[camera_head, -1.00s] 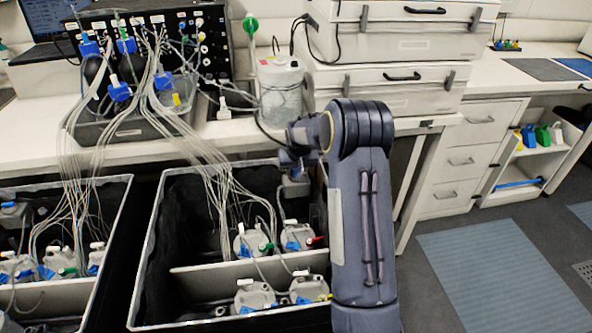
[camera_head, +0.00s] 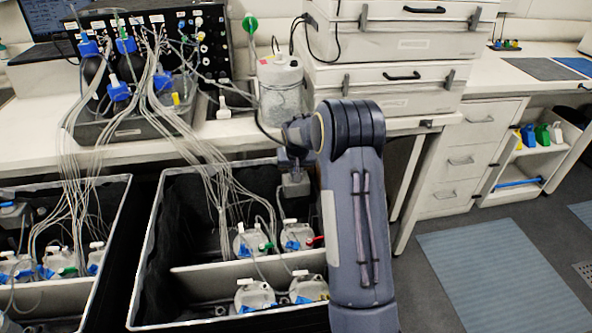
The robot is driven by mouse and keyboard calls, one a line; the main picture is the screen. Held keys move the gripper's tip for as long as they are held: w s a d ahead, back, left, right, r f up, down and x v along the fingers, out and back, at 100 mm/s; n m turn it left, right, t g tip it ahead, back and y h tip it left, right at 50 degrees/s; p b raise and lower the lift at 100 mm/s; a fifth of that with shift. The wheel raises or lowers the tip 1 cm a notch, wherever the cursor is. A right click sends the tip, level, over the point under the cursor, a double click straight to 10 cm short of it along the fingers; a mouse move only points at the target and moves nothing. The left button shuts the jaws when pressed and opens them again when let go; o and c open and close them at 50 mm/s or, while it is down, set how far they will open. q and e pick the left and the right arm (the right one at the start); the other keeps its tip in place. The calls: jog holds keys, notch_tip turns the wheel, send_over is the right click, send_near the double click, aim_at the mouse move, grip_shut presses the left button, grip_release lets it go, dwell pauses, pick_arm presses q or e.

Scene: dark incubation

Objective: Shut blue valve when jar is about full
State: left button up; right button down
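Several white jars with blue parts and thin tubes sit in the right black bin (camera_head: 153,245), including a back jar (camera_head: 250,241), one beside it (camera_head: 297,235) and a front jar (camera_head: 254,295). Blue valve-like pieces (camera_head: 118,92) also top dark bottles on the bench. A large whitish jar (camera_head: 280,90) stands on the bench; I cannot tell its fill level. My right arm comes in from below, and its gripper (camera_head: 295,188) points down at the back right of the right bin, above the jars. Its fingers are too small and dark to read. My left gripper is not in view.
Another black bin (camera_head: 119,225) with jars stands at the left. Bundles of tubes hang from the bench into both bins. White stacked cases (camera_head: 395,85) stand on the bench behind my arm. The floor mat (camera_head: 495,265) at right is clear.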

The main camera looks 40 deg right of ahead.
jog(key=m+g+h, duration=0.1)
jog(key=m, duration=0.2)
jog(key=shift+w+a, duration=0.1)
jog(key=shift+a, duration=0.05)
jog(key=m+g, duration=0.1)
jog(key=m, duration=0.3)
jog(key=shift+w+h, duration=0.1)
jog(key=shift+h, duration=0.2)
jog(key=m+g, duration=0.2)
jog(key=m, duration=0.2)
jog(key=shift+w+p, duration=0.1)
jog(key=shift+p, duration=0.3)
jog(key=shift+m+g+p, duration=0.45)
jog(key=shift+m+g, duration=0.25)
jog(key=shift+m, duration=1.4)
jog(key=shift+w, duration=0.1)
jog(key=c, duration=1.5)
grip_release()
jog(key=shift+o, duration=0.3)
jog(key=shift+r, duration=0.2)
